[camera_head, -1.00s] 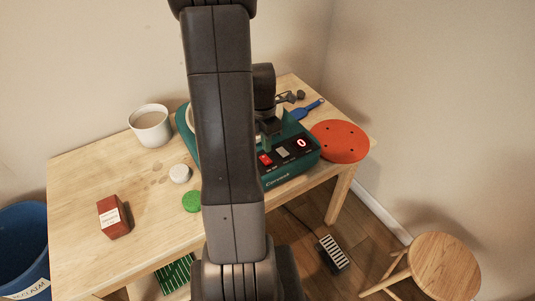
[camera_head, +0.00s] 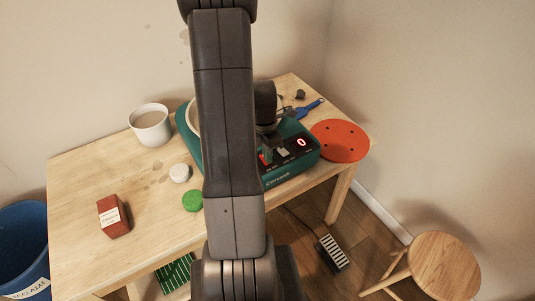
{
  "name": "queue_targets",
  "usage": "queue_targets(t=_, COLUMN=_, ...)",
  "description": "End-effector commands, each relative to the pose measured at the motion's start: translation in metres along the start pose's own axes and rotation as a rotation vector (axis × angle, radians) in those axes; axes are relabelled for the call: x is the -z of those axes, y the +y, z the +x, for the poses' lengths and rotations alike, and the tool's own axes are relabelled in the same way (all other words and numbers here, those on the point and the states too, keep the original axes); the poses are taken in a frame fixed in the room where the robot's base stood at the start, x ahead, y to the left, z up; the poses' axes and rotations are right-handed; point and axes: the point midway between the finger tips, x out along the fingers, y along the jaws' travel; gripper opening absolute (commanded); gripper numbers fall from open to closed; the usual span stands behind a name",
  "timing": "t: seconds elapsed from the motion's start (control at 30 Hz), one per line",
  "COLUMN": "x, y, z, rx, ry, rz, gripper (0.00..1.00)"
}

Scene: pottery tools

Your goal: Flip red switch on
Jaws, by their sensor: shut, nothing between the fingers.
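The red switch (camera_head: 266,158) sits on the front panel of the green pottery wheel (camera_head: 290,166), left of a grey switch (camera_head: 283,152) and a display (camera_head: 302,142) that reads 0. My gripper (camera_head: 264,149) points down over the panel, right at the red switch, and partly covers it. Its fingers look dark and close together, with nothing seen between them. I cannot tell whether they touch the switch. My arm hides the left and middle of the wheel.
On the table (camera_head: 90,180) stand a white bucket (camera_head: 150,124), a white round piece (camera_head: 179,173), a green round piece (camera_head: 192,200) and a red-brown block (camera_head: 113,216). An orange disc (camera_head: 340,141) and a blue-handled tool (camera_head: 309,108) lie right of the wheel. A stool (camera_head: 440,265) stands right.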

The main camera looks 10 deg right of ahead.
Motion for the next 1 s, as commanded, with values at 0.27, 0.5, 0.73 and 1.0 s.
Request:
queue_targets(t=0.27, x=0.000, y=0.003, z=-0.001, rx=0.001, ry=0.001, rz=0.000, gripper=0.00)
queue_targets(t=0.5, x=0.000, y=0.013, z=-0.006, rx=0.001, ry=0.001, rz=0.000, gripper=0.00)
queue_targets(t=0.73, x=0.000, y=0.015, z=-0.006, rx=0.001, ry=0.001, rz=0.000, gripper=0.00)
queue_targets(t=1.0, x=0.003, y=0.015, z=-0.015, rx=0.001, ry=0.001, rz=0.000, gripper=0.00)
